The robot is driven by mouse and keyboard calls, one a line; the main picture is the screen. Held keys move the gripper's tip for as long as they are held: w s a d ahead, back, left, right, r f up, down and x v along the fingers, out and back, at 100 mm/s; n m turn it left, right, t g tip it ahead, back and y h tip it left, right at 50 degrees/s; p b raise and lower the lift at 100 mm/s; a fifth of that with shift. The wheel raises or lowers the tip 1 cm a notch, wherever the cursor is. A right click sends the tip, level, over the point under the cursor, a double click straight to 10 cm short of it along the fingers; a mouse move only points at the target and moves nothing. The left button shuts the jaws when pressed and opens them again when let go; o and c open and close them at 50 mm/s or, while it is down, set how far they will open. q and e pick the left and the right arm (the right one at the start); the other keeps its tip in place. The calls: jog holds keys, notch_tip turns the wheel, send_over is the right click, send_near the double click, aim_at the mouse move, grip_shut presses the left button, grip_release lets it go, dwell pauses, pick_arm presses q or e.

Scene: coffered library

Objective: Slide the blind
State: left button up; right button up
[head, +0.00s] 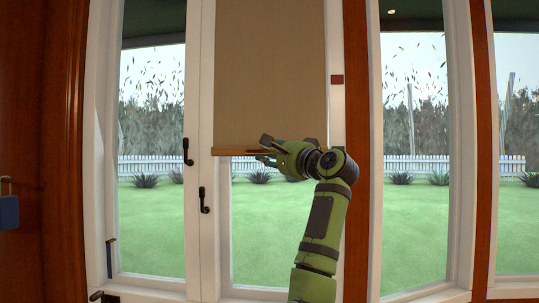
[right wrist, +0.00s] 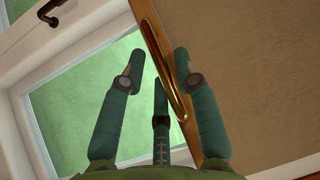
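The tan blind (head: 268,75) hangs over the upper half of the middle window, with a wooden bar (head: 232,151) along its lower edge. My right gripper (head: 267,149) is at the bar, right of its middle. In the right wrist view the blind (right wrist: 260,70) fills the right side, and a shiny brass-coloured handle (right wrist: 168,55) runs along its bar. The open fingers of my right gripper (right wrist: 158,62) stand on both sides of the handle, with gaps showing. I cannot tell whether any finger touches it. My left gripper is not in view.
Dark window handles (head: 187,152) stick out from the white frame left of the blind. A small red square (head: 337,79) sits on the frame to its right. Below the bar the glass is clear. A blue padlock-like object (head: 9,208) hangs at the far left.

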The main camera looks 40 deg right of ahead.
jog(key=shift+s, duration=0.1)
jog(key=s+a+f, duration=0.1)
jog(key=s, duration=1)
jog(key=shift+s+f, duration=0.3)
jog(key=shift+f, duration=0.05)
jog(key=shift+a, duration=0.1)
